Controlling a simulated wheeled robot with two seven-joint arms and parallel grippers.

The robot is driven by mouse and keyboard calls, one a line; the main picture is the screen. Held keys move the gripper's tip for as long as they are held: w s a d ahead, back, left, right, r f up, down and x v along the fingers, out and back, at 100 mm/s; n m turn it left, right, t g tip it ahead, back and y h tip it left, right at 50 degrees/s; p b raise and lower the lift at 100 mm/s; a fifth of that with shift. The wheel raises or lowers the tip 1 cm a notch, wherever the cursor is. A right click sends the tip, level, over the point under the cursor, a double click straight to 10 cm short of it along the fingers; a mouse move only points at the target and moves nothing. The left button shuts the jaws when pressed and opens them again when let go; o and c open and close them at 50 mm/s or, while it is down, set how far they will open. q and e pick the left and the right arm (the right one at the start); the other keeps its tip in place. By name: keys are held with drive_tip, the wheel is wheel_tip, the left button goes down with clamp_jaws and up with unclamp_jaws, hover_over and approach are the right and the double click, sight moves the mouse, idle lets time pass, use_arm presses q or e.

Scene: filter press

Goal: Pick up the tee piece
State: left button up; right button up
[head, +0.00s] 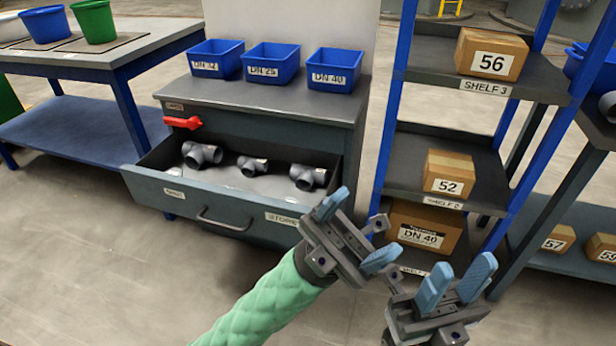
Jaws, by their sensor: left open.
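Three grey tee pieces lie in the open drawer (190,203). A larger tee piece (203,154) is at the left, a smaller tee piece (252,166) in the middle, and another tee piece (308,177) at the right. My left gripper (356,233) is open and empty, in front of the drawer's right end and apart from the tees. My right gripper (457,284) is at the lower right, in front of the shelf rack, its blue fingers apart with nothing between them.
Blue bins labelled DN 32 (217,66), DN 25 (271,72) and DN 40 (334,78) stand on the cabinet top. The shelf rack (394,90) with boxes stands close on the right. Floor in front is clear.

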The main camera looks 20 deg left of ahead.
use_arm(q)
drive_tip(key=w+d+f+n+t+y, duration=0.1)
drive_tip(key=w+d+f+n+t, duration=0.55)
drive_tip(key=t, duration=0.65)
drive_tip(key=n+t+y+p, duration=0.1)
drive_tip(key=n+t+y, duration=0.8)
drive_tip(key=t+y, duration=0.6)
hover_over(301, 180)
drive_tip(key=s+a, duration=0.1)
drive_tip(key=s, duration=0.2)
wheel_tip(301, 180, down, 24)
drive_tip(key=t+h, duration=0.1)
drive_tip(key=shift+a+b+x, duration=0.15)
drive_tip(key=shift+x, duration=0.7)
drive_tip(key=shift+a+b+x, duration=0.15)
drive_tip(key=shift+x, duration=0.7)
drive_tip(key=x, duration=0.1)
drive_tip(key=b+x, duration=0.1)
drive_tip(key=x, duration=0.1)
drive_tip(key=shift+w+f, duration=0.15)
drive_tip(key=shift+w, duration=0.2)
drive_tip(key=shift+w+d+f, duration=0.1)
drive_tip(key=shift+f, duration=0.15)
